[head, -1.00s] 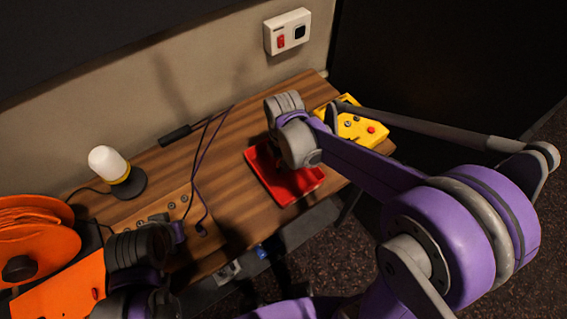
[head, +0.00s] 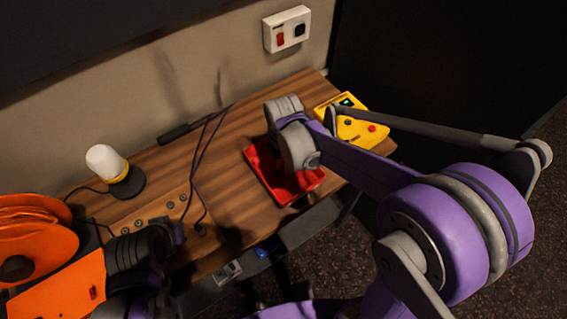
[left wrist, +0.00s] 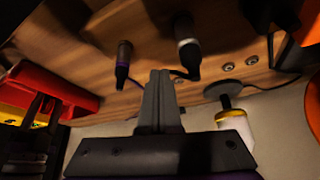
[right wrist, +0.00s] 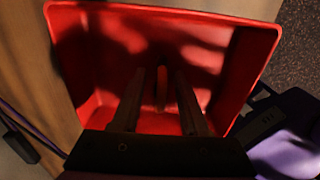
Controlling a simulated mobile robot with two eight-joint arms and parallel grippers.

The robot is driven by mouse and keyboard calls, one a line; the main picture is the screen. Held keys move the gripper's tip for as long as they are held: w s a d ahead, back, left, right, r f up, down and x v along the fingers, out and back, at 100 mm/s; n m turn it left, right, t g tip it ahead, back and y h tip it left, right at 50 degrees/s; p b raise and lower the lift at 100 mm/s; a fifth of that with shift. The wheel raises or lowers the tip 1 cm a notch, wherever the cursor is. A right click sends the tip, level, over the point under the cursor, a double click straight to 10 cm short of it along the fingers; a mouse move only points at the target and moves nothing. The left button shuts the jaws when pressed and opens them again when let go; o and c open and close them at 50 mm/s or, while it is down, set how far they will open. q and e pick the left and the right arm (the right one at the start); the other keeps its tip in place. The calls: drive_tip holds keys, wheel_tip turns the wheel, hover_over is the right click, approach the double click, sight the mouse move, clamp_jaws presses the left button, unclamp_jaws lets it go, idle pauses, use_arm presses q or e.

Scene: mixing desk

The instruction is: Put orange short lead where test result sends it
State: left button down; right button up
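The red tray (head: 262,178) sits at the right part of the desk, under my right gripper. In the right wrist view my right gripper (right wrist: 158,78) points into the red tray (right wrist: 66,50), its fingers apart. A narrow orange-brown piece (right wrist: 161,88) shows between the fingers; it may be the orange short lead, but shadow hides its shape. The yellow tester (head: 358,128) stands right of the tray, with a small green light or display (head: 346,101). My left gripper (left wrist: 160,78) appears shut and empty over the desk, near a purple-banded plug (left wrist: 123,60) and a pale-banded plug (left wrist: 187,45).
A white lamp (head: 106,162) on a dark base stands at the left back. An orange reel (head: 35,245) is at far left. A black-handled item (head: 174,135) and dark leads lie mid-desk. A switch box (head: 288,30) is on the wall.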

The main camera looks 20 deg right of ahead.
use_arm(q)
drive_tip(key=shift+w+r, duration=0.1)
drive_tip(key=shift+r, duration=0.15)
use_arm(e)
drive_tip(key=shift+r, duration=0.25)
use_arm(q)
drive_tip(key=shift+w+r+p, duration=0.25)
drive_tip(key=shift+r+p, duration=0.2)
drive_tip(key=shift+r, duration=0.1)
drive_tip(key=shift+w+r+p, duration=0.2)
drive_tip(key=shift+r+p, duration=0.25)
drive_tip(key=shift+r, duration=0.05)
use_arm(e)
wheel_tip(320, 180, up, 12)
drive_tip(key=shift+f, duration=0.2)
drive_tip(key=shift+r, duration=0.35)
use_arm(q)
drive_tip(key=shift+w, duration=0.1)
use_arm(e)
drive_tip(key=shift+s+d+r, duration=0.1)
drive_tip(key=shift+s, duration=0.05)
drive_tip(key=s+d+f+m+t, duration=0.2)
drive_tip(key=s+m, duration=0.4)
drive_tip(key=m, duration=0.5)
drive_tip(key=s+d+f+m+t, duration=0.2)
drive_tip(key=s+d+m+t, duration=0.1)
drive_tip(key=m, duration=0.8)
drive_tip(key=shift+s+d+f+t, duration=0.4)
drive_tip(key=shift+s+d, duration=0.3)
drive_tip(key=shift+s, duration=0.65)
